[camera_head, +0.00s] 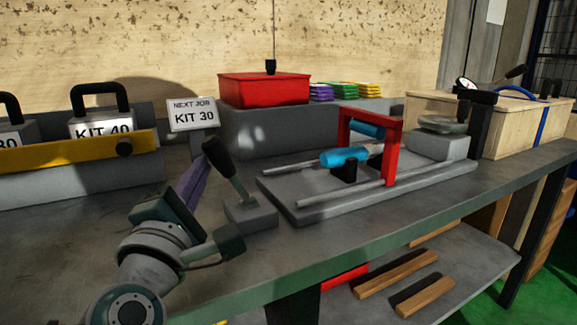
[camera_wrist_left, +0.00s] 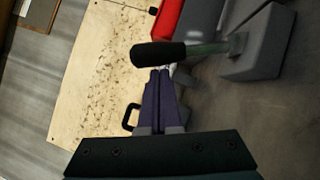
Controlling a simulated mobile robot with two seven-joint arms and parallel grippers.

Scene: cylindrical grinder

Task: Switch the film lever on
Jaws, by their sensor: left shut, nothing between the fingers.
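A lever with a black grip (camera_head: 217,157) and a thin metal rod stands on a small grey base block (camera_head: 250,214) at the left front of the fixture. It leans to the left and back, and no label shows on it. In the left wrist view the black grip (camera_wrist_left: 158,54) lies across the picture just beyond my fingertips. My left gripper (camera_head: 205,168) has purple fingers, is shut and empty, and points up at the grip from its left. In the left wrist view its fingertips (camera_wrist_left: 160,72) look very close to the grip; I cannot tell whether they touch.
A grey fixture (camera_head: 300,209) with rails, blue rollers and a red frame (camera_head: 397,155) stands right of the lever. Behind are a "KIT 30" sign (camera_head: 194,114) and a red box (camera_head: 264,90). A yellow-fronted rack (camera_head: 80,153) stands left. The front-left bench (camera_head: 60,240) is clear.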

